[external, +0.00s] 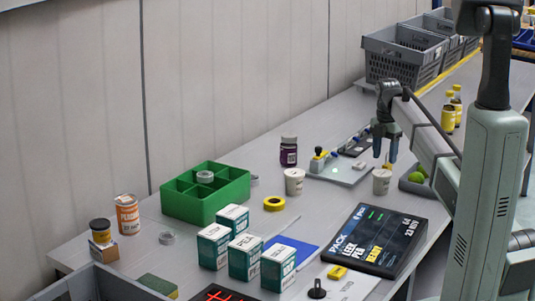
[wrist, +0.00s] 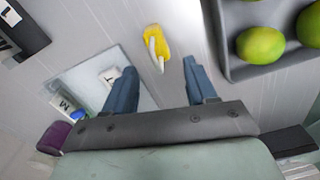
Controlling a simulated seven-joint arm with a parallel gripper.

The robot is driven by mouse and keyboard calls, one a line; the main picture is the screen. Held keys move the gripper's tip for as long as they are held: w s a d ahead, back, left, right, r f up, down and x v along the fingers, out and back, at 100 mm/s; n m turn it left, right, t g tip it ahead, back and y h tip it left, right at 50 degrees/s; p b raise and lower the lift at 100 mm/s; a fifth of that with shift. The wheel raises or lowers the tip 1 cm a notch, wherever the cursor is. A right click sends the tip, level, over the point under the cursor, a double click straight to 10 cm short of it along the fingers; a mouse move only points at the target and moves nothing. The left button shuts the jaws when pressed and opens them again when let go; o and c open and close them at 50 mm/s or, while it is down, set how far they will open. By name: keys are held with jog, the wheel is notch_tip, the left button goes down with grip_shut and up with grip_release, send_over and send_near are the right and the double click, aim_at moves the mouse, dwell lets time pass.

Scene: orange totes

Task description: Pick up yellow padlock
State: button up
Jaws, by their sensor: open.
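The yellow padlock (wrist: 155,39), with a pale shackle, lies on the grey table in the wrist view. It sits just beyond the gap between my fingertips. In the external view a small yellow bit (external: 388,165) shows under my fingers, mostly hidden; it seems to be the same padlock. My gripper (wrist: 159,71) is open with nothing between its fingers. In the external view my gripper (external: 385,155) points down over the table's right side; its exact height is hard to tell.
A dark tray (wrist: 235,70) with green fruit (wrist: 260,45) lies right of the padlock. A pale board (wrist: 90,75) lies to the left. In the external view, white cups (external: 382,183) (external: 294,184), a dark jar (external: 288,153) and yellow bottles (external: 448,117) stand nearby.

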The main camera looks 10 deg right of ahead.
aim_at(385, 164)
jog(key=shift+w+d+f, duration=0.1)
jog(key=shift+d+f, duration=0.05)
jog(key=shift+f, duration=0.95)
jog(key=shift+w+d+f, duration=0.1)
jog(key=shift+f, duration=1)
grip_shut()
